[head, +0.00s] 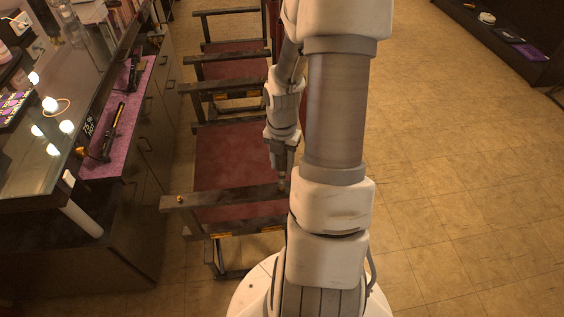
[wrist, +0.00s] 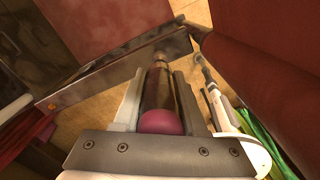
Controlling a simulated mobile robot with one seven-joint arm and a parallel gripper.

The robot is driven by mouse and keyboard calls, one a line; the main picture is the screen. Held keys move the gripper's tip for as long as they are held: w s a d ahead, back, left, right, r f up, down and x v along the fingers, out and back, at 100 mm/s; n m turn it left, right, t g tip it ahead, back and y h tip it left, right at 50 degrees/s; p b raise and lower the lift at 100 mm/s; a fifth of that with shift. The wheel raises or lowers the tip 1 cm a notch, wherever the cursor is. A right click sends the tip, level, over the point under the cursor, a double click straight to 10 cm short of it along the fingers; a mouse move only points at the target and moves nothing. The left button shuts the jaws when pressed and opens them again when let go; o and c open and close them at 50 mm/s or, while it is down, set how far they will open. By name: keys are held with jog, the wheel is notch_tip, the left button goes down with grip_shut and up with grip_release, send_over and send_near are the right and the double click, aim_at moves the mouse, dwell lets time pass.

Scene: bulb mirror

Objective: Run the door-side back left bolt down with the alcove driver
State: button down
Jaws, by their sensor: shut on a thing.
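My gripper (head: 282,143) points down over the nearest red-seated chair (head: 235,160). In the wrist view my gripper (wrist: 159,98) is shut on a dark driver with a pink butt end (wrist: 160,122). The driver's tip (wrist: 160,56) reaches down at the right end of the chair's dark armrest bar (wrist: 115,78). Whether it touches a bolt there I cannot tell; any bolt under the tip is hidden. A small brass-coloured bolt (head: 180,198) stands at the bar's left end, and it also shows in the wrist view (wrist: 52,106).
More red-seated chairs (head: 230,62) line up behind. A glass-topped counter (head: 60,150) runs along the left, with a purple mat (head: 133,112) bearing a black tool with a yellowish end (head: 113,130). The tiled floor (head: 470,170) on the right is clear.

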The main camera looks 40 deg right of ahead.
jog(key=shift+r, duration=0.1)
jog(key=shift+r+p, duration=2.25)
jog(key=shift+p, duration=0.2)
jog(key=shift+w+a+m, duration=0.3)
jog(key=shift+w+m, duration=0.05)
jog(key=shift+m, duration=0.15)
jog(key=w+a+r+m, duration=0.1)
jog(key=w+a+m, duration=0.4)
jog(key=a+m, duration=0.4)
jog(key=w+a+r+m, duration=0.2)
jog(key=w+a+m, duration=0.3)
jog(key=a+m, duration=0.5)
jog(key=m, duration=0.3)
jog(key=shift+a+m, duration=0.3)
jog(key=shift+m, duration=0.1)
jog(key=shift+a, duration=0.15)
